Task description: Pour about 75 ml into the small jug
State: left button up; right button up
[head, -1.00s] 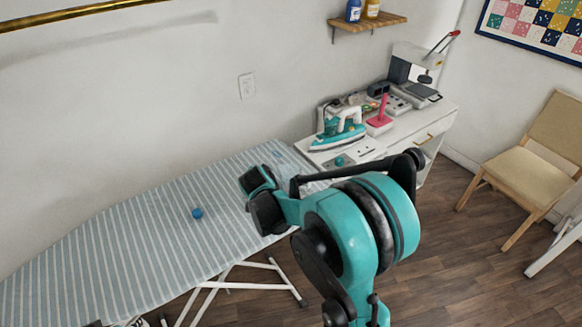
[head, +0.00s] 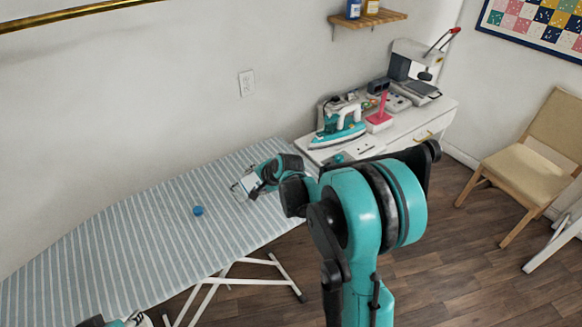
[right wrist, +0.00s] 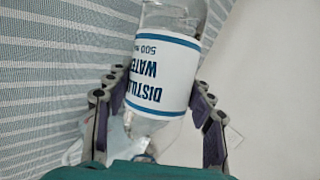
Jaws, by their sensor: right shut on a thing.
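My right gripper (head: 246,187) is over the far right part of the striped ironing board (head: 120,245), shut on a clear bottle with a white label. In the right wrist view the bottle (right wrist: 160,72) sits between the two fingers of the gripper (right wrist: 158,105). Its label reads distilled water, upside down, and its narrower end points to the lower edge of the picture. I cannot make out the small jug for certain; faint clear outlines show around the bottle's narrow end.
A small blue round thing (head: 198,211) lies on the ironing board. A white cabinet (head: 425,125) behind carries a teal iron (head: 340,125), a pink-red stand (head: 380,115) and other tools. A wooden chair (head: 530,155) stands at the right. Most of the board is clear.

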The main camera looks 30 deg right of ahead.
jog(key=shift+d+r+m+y, duration=0.3)
jog(key=shift+d+r+y, duration=0.05)
jog(key=shift+r+y, duration=0.3)
jog(key=shift+d+r, duration=0.1)
jog(key=shift+r, duration=0.2)
jog(key=shift+r+m+y+p, duration=0.3)
jog(key=shift+y, duration=0.15)
jog(key=shift+a+r, duration=0.1)
jog(key=shift+a, duration=0.2)
jog(key=shift+r+y, duration=0.4)
dwell(1.7)
